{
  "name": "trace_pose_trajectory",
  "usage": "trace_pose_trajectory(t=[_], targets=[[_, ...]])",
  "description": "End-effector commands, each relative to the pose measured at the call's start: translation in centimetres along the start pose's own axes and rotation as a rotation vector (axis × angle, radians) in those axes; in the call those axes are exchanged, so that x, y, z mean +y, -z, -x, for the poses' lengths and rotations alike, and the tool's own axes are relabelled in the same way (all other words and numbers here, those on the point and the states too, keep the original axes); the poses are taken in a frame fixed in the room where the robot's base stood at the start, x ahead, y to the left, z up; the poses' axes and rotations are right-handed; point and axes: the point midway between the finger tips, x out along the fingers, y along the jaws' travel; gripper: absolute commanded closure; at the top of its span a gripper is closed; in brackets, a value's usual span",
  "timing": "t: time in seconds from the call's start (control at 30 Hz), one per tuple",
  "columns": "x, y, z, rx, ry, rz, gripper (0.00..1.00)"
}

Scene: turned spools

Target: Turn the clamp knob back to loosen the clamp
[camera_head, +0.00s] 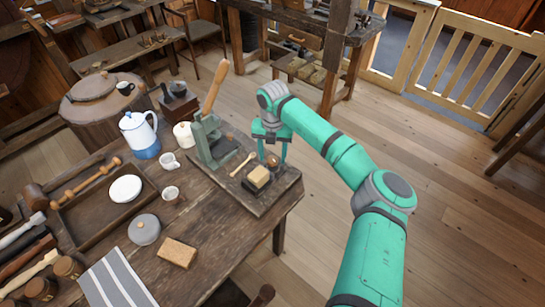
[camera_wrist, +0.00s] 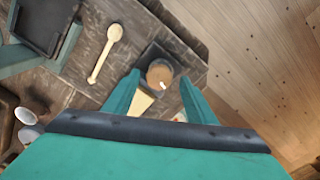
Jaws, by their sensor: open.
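A round brown knob (camera_wrist: 160,72) with a small pale mark on top sits on a dark square block near the edge of a wooden board. In the head view the knob (camera_head: 272,161) is partly hidden by my gripper (camera_head: 272,152). In the wrist view my open fingers (camera_wrist: 160,84) lie on either side of the knob, one left and one right, with gaps visible. I cannot tell how far above it the tips are. The pale yellow block (camera_head: 258,176) sits on a dark base just beside the knob.
A wooden spoon (camera_head: 241,165) lies on the board left of the knob. A green press (camera_head: 212,140) with a tall wooden handle stands further left. A coffee pot (camera_head: 140,135), white cups and a tray crowd the table. Open floor lies to the right.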

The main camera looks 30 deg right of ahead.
Motion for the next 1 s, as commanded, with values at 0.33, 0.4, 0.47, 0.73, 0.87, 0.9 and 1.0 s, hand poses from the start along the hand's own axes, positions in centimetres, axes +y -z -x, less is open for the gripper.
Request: trace_pose_trajectory(t=[0.33, 0.4, 0.47, 0.73, 0.87, 0.9, 1.0], targets=[[0.04, 0.04, -1.21, 0.001, 0.0, 0.001, 0.49], [0.04, 0.04, -1.2, 0.0, 0.0, 0.001, 0.49], [0.03, 0.04, -1.19, 0.0, 0.0, 0.001, 0.51], [0.02, 0.02, -1.17, 0.0, 0.0, 0.001, 0.9], [0.01, -0.01, -1.14, -0.001, 0.0, 0.01, 0.9], [-0.01, -0.04, -1.12, -0.002, 0.0, 0.017, 0.9], [-0.02, -0.09, -1.07, -0.003, 0.0, 0.046, 0.9]])
